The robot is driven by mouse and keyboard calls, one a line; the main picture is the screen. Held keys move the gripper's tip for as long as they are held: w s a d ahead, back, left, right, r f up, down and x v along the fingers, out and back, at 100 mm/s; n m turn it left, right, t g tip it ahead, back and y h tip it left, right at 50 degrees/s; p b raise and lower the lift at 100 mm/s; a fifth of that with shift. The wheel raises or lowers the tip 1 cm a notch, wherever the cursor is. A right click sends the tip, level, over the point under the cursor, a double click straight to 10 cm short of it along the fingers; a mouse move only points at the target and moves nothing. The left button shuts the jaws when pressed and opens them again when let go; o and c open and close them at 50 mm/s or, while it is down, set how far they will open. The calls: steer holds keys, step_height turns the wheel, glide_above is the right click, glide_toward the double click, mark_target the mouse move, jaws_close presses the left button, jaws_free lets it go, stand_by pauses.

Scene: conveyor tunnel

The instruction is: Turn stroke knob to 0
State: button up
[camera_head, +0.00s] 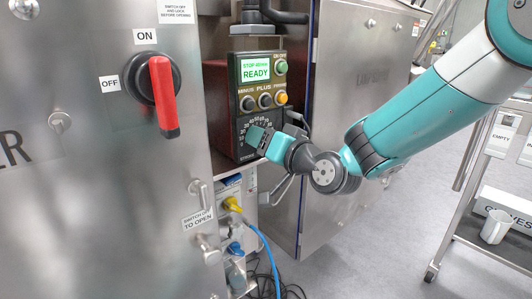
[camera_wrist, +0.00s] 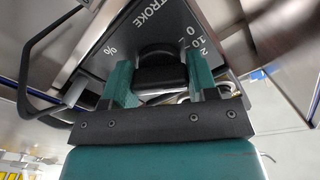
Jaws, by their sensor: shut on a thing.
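The control box (camera_head: 234,100) stands in the open cabinet. Its green display reads STOP 40mm READY, with a dial scale (camera_head: 255,121) low on its face. My gripper (camera_head: 250,136) is at that dial and covers the knob in the head view. In the wrist view the black stroke knob (camera_wrist: 160,72) sits between the two teal fingers of my gripper (camera_wrist: 159,70), which is shut on it. The word STROKE and the figures 0 and 10 show on the panel (camera_wrist: 172,30) beside the knob. The knob's pointer cannot be made out.
A red-handled ON/OFF switch (camera_head: 162,92) is on the steel door at left. A yellow connector (camera_head: 232,204) and blue cable (camera_head: 268,255) hang below the box. A steel door (camera_head: 350,90) is behind my arm. A trolley (camera_head: 490,245) with a white mug (camera_head: 494,228) stands at right.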

steer(key=n+b, duration=0.4)
steer(key=shift+s+a+f, duration=0.1)
steer(key=shift+f, duration=0.3)
steer(key=n+b, duration=0.3)
steer(key=shift+r+n, duration=0.15)
steer(key=shift+n, duration=0.55)
steer(key=o, duration=0.6)
steer(key=shift+r, duration=0.1)
steer(key=shift+o, duration=0.2)
steer(key=b+v, duration=0.1)
steer(key=v, duration=1.6)
steer(key=shift+s, duration=0.1)
